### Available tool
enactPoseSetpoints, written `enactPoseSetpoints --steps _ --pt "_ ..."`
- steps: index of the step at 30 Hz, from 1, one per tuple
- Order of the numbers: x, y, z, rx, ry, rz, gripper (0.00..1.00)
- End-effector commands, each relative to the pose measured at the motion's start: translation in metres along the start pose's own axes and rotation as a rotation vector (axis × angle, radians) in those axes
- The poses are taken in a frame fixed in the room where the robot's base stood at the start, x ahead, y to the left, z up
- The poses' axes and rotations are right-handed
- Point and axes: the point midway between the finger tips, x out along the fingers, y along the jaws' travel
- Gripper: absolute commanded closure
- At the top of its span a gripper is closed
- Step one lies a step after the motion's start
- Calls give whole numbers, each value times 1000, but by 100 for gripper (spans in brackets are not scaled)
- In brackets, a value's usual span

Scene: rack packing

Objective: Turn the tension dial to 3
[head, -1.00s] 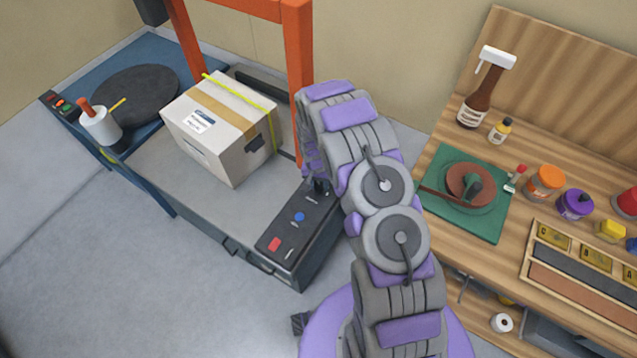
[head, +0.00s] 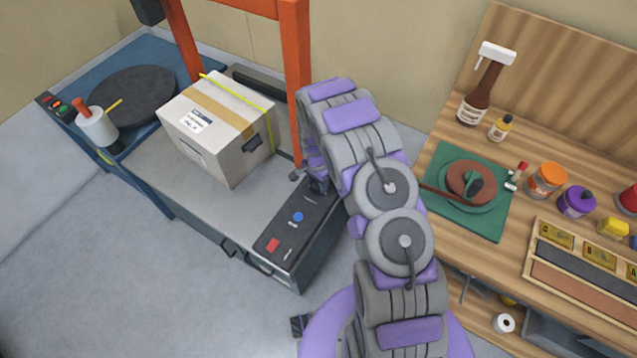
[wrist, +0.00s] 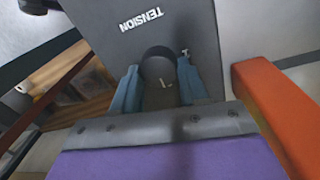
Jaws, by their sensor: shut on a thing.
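The tension dial (wrist: 158,68) is a dark round knob on a grey panel, below the upside-down word TENSION in the wrist view. My gripper (wrist: 158,88) has its two blue-grey fingers on either side of the dial and is shut on it. A small light mark shows on the dial's face; the numbers around it cannot be read. In the head view the dial is hidden by my arm and gripper, at the far end of the black control panel (head: 315,206).
The panel also carries a blue button (head: 298,216) and a red button (head: 273,245). A strapped cardboard box (head: 215,135) sits on the machine beside the orange frame (head: 298,80). A wooden workbench (head: 455,245) with bottles and jars stands at the right.

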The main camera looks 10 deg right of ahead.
Motion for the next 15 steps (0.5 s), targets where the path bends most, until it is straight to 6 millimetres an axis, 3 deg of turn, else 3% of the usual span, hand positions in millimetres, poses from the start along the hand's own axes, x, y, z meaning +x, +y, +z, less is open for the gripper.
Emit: enactPoseSetpoints --steps 11,12,15 --pt "2 2 3 3 -6 8 87" --pt "2 2 3 3 -6 8 55" --pt "2 2 3 3 -5 7 45"
